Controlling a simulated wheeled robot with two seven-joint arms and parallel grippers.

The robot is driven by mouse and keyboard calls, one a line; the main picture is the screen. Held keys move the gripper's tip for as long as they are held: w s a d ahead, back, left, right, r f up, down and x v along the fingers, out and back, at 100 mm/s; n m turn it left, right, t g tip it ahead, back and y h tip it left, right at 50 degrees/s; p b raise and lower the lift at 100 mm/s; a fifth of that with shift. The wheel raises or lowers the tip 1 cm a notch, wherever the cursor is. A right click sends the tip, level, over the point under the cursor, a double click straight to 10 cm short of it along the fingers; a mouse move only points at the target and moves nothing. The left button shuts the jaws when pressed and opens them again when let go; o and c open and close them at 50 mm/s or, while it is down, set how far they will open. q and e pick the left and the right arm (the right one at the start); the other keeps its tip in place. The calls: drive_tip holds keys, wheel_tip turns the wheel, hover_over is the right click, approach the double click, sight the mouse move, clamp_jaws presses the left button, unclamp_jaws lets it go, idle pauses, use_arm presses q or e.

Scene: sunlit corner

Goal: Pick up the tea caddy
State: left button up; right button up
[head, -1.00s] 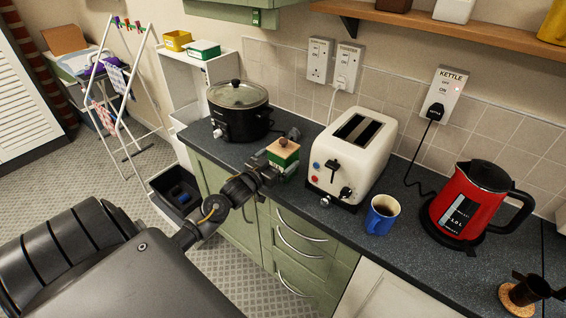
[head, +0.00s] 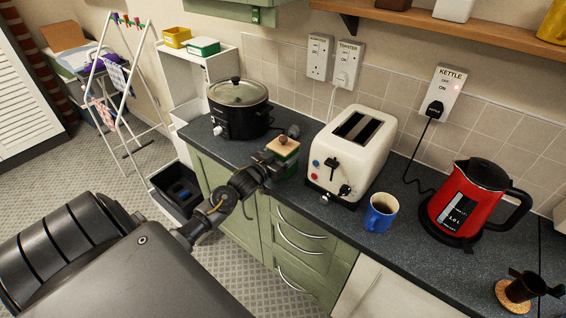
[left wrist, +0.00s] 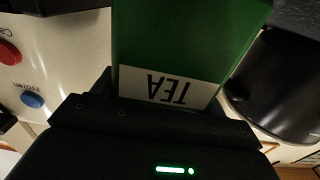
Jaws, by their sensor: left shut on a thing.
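The tea caddy (head: 283,148) is a small green box with a wooden lid and knob. It is upright over the worktop between the slow cooker and the toaster. My left gripper (head: 277,158) is shut on it, with a dark finger on either side. In the left wrist view the caddy's green side (left wrist: 185,40) fills the middle, with a white TEA label upside down close to the gripper (left wrist: 160,115). The caddy's base is hidden in part, so I cannot tell whether it touches the worktop. My right gripper is out of view.
A cream toaster (head: 352,155) stands close on the right and a black slow cooker (head: 238,112) on the left. A blue mug (head: 380,213) of dark drink and a red kettle (head: 465,205) are further right.

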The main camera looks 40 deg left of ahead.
sight(283, 145)
use_arm(q)
drive_tip(key=shift+r, duration=0.2)
drive_tip(key=shift+r+b, duration=0.55)
drive_tip(key=shift+r, duration=0.05)
drive_tip(key=shift+r+b, duration=0.45)
drive_tip(key=shift+r, duration=0.35)
drive_tip(key=s+r, duration=0.1)
drive_tip(key=s+d+r, duration=0.1)
drive_tip(key=r, duration=0.1)
drive_tip(key=s+d+r, duration=0.1)
drive_tip(key=s+r, duration=0.1)
drive_tip(key=shift+d+r+b, duration=0.2)
drive_tip(key=shift+r+b, duration=0.05)
drive_tip(key=shift+b, duration=0.1)
drive_tip(key=s+d+r+b, duration=0.1)
drive_tip(key=s+d+r, duration=0.3)
drive_tip(key=s, duration=0.4)
drive_tip(key=shift+d+r+b, duration=0.25)
drive_tip(key=shift+d+b, duration=0.05)
drive_tip(key=shift+d, duration=0.1)
